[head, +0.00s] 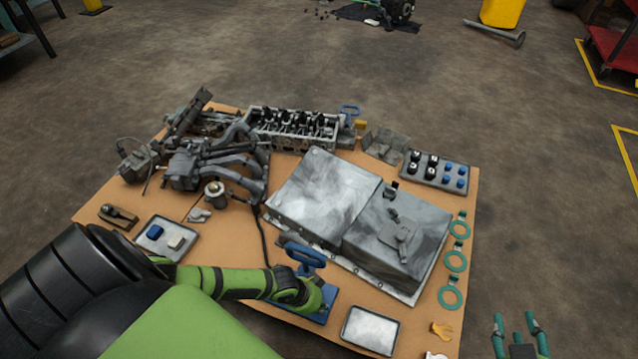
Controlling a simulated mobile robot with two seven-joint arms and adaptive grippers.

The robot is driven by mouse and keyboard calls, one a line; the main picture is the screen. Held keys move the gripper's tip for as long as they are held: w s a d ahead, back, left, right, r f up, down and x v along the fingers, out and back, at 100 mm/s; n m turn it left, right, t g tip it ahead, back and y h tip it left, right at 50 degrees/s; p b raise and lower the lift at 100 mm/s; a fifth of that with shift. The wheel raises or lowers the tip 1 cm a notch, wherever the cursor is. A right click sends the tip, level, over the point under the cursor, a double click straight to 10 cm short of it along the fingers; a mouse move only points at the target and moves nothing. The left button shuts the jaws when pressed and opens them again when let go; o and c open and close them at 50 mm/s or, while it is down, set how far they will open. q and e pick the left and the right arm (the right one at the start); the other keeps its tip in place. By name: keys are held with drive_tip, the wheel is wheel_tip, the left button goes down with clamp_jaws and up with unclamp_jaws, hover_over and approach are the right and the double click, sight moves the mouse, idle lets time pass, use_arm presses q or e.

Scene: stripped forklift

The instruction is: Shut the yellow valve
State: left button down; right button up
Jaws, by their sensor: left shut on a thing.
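No valve that is clearly yellow shows in the head view. A blue fixture shows as a handle-like loop (304,254) and a flat base (324,305) at the front of the wooden board. My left gripper (296,284) is over this fixture, just in front of the loop. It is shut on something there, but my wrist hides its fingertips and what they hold. A small yellow block (361,125) sits beside a blue loop at the back of the board; I cannot tell if it is a valve. My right gripper (519,336) is open and empty, right of the board.
A large grey metal housing (325,199) fills the board's middle, close behind my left gripper. A tray (371,330) lies front right, near teal rings (450,297). A cylinder head (296,128) and manifold parts (216,163) are behind.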

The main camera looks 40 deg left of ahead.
use_arm(q)
drive_tip(key=shift+w+a+f+m+h+b, duration=0.1)
drive_tip(key=shift+m+h+b, duration=0.2)
drive_tip(key=shift+m+b, duration=0.45)
drive_tip(key=shift+m+g+b, duration=0.3)
drive_tip(key=shift+m+b, duration=0.1)
drive_tip(key=shift+m, duration=0.45)
use_arm(e)
drive_tip(key=a+r+n+t+y, duration=0.1)
drive_tip(key=a+r+t+y, duration=0.1)
drive_tip(key=r+t, duration=0.2)
drive_tip(key=a+r+t+y, duration=0.2)
drive_tip(key=r+t+y, duration=0.1)
drive_tip(key=r, duration=0.8)
drive_tip(key=shift+w+a+n+t, duration=0.2)
drive_tip(key=shift+a+n+t, duration=0.2)
drive_tip(key=shift+t, duration=0.2)
drive_tip(key=shift+r, duration=0.1)
use_arm(q)
drive_tip(key=c, duration=1.2)
unclamp_jaws()
drive_tip(key=v, duration=1.2)
drive_tip(key=shift+w+a, duration=0.1)
